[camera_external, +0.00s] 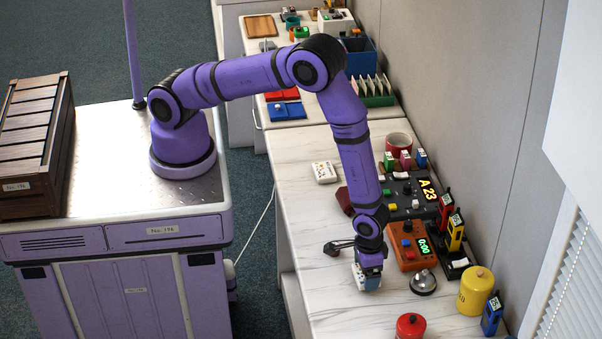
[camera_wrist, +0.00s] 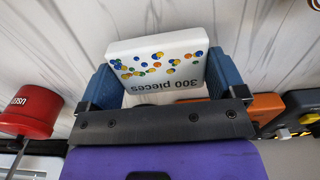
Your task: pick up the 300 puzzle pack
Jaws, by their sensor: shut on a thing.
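The 300 puzzle pack is a white box marked "300 pieces" with coloured dots. In the wrist view the pack (camera_wrist: 158,57) sits between the two blue fingers of my gripper (camera_wrist: 162,82), one on each side. In the outside view my gripper (camera_external: 368,274) points down low over the front part of the white counter, shut on the pack, which is mostly hidden by the fingers. I cannot tell whether the pack touches the counter.
An orange box with a green display (camera_external: 412,246) and a silver dome (camera_external: 423,282) stand right of my gripper. A red canister (camera_external: 410,326) and yellow canister (camera_external: 475,291) are nearer the front. A dark tool (camera_external: 339,246) lies to the left. Another white dotted box (camera_external: 324,172) lies farther back.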

